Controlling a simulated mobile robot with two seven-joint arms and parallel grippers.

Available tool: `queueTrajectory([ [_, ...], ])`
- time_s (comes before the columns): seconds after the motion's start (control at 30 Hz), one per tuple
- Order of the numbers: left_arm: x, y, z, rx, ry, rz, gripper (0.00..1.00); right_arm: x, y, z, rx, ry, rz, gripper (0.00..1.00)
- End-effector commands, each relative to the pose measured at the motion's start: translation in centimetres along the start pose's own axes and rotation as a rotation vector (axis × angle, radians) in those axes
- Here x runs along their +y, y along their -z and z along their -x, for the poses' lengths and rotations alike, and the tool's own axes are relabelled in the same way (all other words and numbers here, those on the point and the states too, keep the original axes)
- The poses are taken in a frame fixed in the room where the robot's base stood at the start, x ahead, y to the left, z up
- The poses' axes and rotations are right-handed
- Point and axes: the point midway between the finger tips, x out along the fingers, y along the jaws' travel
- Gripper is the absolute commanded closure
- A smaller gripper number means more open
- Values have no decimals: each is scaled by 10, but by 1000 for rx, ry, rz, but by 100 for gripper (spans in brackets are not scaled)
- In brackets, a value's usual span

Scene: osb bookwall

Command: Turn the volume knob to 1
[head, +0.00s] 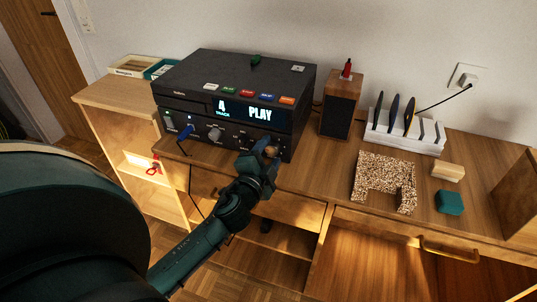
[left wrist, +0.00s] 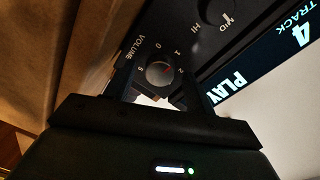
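The black player (head: 230,95) stands on the wooden desk, its display reading track 4 and PLAY. The grey round volume knob (left wrist: 159,73) shows in the left wrist view beside the VOLUME lettering, with numbers around it. A small red mark is on the knob's upper right side; its exact reading is hard to tell. In the head view my left gripper (head: 269,153) is at the right end of the player's front and mostly hides the knob. My left gripper (left wrist: 156,92) is open, its fingers on either side of the knob. Contact cannot be told. My right gripper is not in view.
A larger knob (head: 215,134) and a blue plug (head: 187,131) are on the player's front. A wooden speaker (head: 340,105) stands to its right, then a white rack (head: 405,134). A cork piece (head: 385,173), a green block (head: 449,202) and a wooden block (head: 448,172) lie farther right.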

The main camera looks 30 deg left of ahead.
Motion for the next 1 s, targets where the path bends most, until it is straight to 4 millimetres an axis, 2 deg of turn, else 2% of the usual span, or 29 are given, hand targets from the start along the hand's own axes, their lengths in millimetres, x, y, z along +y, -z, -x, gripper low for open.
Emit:
queueTrajectory([
  [0.23,0,0,1,-1,0,0,45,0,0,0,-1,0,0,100],
  [0.37,1,-1,12,-1,-1,1,45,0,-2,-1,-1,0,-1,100],
  [0.8,3,-2,102,-4,-2,2,45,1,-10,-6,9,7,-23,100],
  [1.0,1,-1,125,-2,0,2,45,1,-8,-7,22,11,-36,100],
])
